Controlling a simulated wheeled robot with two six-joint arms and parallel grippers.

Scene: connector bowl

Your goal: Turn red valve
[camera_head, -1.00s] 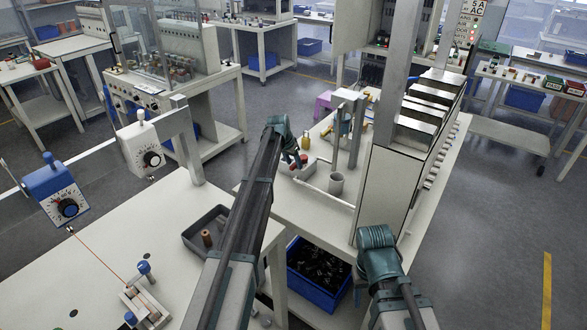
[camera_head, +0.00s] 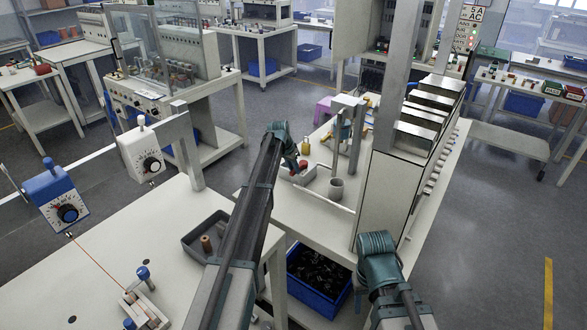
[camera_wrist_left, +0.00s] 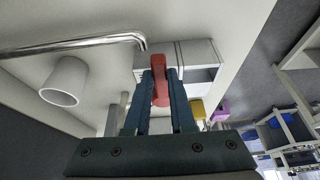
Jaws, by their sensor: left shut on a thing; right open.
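The red valve handle (camera_wrist_left: 160,85) stands between the two fingers of my left gripper (camera_wrist_left: 160,88) in the left wrist view. The fingers are shut on it from both sides. Behind it is a light grey block (camera_wrist_left: 199,58). In the head view my left gripper (camera_head: 296,165) reaches down at the bench's left edge, and a small red part (camera_head: 303,163) shows at its tip. Much of the grip is hidden there. My right arm (camera_head: 377,245) shows at the lower right, but its gripper is not visible.
A bent metal pipe (camera_wrist_left: 75,45) and a white cup (camera_wrist_left: 65,82) are left of the handle in the wrist view. A yellow item (camera_wrist_left: 196,108) is close by on the right. A tall cabinet (camera_head: 385,190) stands right of the bench pipes in the head view.

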